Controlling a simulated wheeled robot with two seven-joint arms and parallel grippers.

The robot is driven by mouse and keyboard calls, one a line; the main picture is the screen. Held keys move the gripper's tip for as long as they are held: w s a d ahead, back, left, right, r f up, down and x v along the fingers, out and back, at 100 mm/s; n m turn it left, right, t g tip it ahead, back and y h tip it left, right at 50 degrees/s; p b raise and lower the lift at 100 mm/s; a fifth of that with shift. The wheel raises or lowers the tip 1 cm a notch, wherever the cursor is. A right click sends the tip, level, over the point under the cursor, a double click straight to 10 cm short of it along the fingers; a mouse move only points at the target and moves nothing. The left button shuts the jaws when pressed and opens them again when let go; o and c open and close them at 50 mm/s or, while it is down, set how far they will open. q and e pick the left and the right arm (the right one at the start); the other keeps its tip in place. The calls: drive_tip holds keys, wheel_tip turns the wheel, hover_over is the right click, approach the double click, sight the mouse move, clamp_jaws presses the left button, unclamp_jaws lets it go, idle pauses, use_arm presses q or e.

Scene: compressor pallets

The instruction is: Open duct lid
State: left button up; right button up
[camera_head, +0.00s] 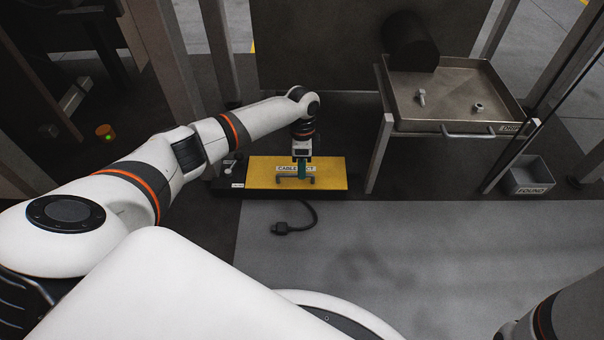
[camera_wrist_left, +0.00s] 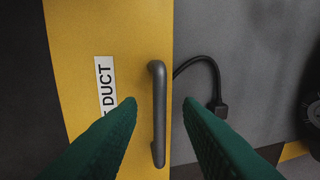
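The duct lid (camera_head: 329,171) is a yellow panel labelled "CABLE DUCT", lying flat on the floor on a dark base. A grey bar handle (camera_head: 296,180) stands on it near its front edge. My left gripper (camera_head: 302,170) is above the lid at the handle. In the left wrist view, the green fingers (camera_wrist_left: 160,103) are open, one on each side of the handle (camera_wrist_left: 158,112), with gaps between. The lid (camera_wrist_left: 80,60) fills the left of that view and looks closed. My right gripper is not in view; only part of that arm shows at the lower right.
A black cable with a plug (camera_head: 281,228) lies on the floor in front of the lid. A metal tray table (camera_head: 455,105) holding a bolt and a nut stands to the right. A grey "FOUND" bin (camera_head: 529,177) is at far right. The grey mat (camera_head: 430,260) is largely clear.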

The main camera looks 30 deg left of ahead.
use_arm(q)
drive_tip(key=shift+s+f, duration=0.1)
drive_tip(key=shift+f, duration=0.4)
clamp_jaws()
